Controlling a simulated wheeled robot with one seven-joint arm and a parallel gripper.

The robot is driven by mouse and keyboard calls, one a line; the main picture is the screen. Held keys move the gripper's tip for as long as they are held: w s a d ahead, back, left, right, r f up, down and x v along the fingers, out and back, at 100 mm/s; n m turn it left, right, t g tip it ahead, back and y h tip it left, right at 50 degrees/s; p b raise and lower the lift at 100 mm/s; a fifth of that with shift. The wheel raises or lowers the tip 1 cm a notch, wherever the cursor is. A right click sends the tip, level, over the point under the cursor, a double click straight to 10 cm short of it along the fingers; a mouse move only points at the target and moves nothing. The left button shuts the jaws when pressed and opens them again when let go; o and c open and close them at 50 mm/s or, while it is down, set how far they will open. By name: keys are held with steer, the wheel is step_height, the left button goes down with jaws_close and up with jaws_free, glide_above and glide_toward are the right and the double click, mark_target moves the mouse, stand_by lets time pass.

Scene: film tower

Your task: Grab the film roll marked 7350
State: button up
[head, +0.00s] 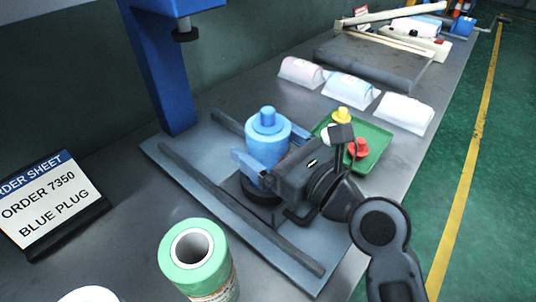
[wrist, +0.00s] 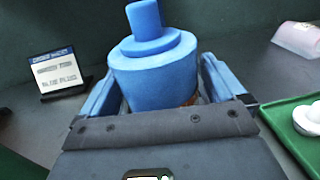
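A light blue film roll (head: 267,146) with a blue plug (head: 267,118) in its top stands upright on the tower's platform (head: 190,170), over a dark round base. My gripper (head: 263,141) reaches around it, one blue finger on each side. In the wrist view the blue roll (wrist: 150,72) sits between the fingers, with a narrow gap at the right finger, so the gripper looks open. No number on this roll is readable; its lower part is hidden by my gripper. A green-wrapped roll (head: 194,256) stands at the front; its label is too small to read.
The order sheet (head: 45,205) reads "ORDER 7350 BLUE PLUG". A green tray (head: 375,150) with yellow, red and white plugs lies right of my gripper. A blue post (head: 160,75) stands behind the platform. Pink, blue and white wrapped pieces (head: 350,90) lie farther back.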

steer(key=shift+r, duration=0.1)
steer(key=c, duration=1.2)
steer(key=shift+o, duration=0.2)
